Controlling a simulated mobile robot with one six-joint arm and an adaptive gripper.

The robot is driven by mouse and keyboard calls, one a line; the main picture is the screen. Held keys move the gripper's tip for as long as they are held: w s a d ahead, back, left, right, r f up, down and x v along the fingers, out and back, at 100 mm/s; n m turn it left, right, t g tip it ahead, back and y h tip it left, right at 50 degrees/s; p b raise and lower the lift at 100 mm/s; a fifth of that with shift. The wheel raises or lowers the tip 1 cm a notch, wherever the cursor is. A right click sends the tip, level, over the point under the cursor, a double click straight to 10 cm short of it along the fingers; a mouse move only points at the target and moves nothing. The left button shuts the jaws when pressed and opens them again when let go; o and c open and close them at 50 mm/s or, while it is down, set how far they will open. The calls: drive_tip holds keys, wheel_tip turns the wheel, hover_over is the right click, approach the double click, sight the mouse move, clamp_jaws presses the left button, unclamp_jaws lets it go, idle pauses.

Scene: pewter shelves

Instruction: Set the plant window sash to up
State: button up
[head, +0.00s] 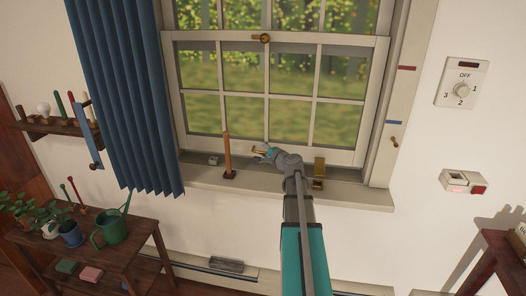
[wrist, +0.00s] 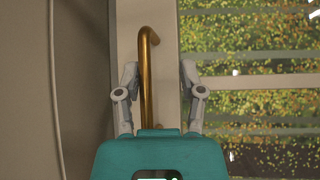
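The window's lower sash (head: 340,151) is a pale frame with several panes, and its bottom rail sits down close to the sill. A brass latch (head: 264,38) is on its top rail. My gripper (head: 263,152) is at the bottom rail, reaching in from below. In the wrist view my gripper (wrist: 161,82) is open, with its two grey fingers apart. A brass bar handle (wrist: 147,75) stands between them, nearer the left finger, with a gap to the right finger. Contact with the fingers cannot be told.
A wooden stick (head: 227,156) stands upright on the sill (head: 347,192), left of my gripper. A brass piece (head: 319,168) is right of my arm. A blue curtain (head: 125,95) hangs left. Potted plants and a green watering can (head: 111,229) stand on a table lower left.

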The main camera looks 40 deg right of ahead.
drive_tip(key=shift+f+b, duration=2.4)
drive_tip(key=shift+f, duration=0.3)
drive_tip(key=s, duration=0.4)
drive_tip(key=s+r+p, duration=0.1)
drive_tip(key=s, duration=0.3)
drive_tip(key=s+r+p, duration=0.1)
drive_tip(key=s, duration=0.3)
drive_tip(key=shift+a, duration=0.4)
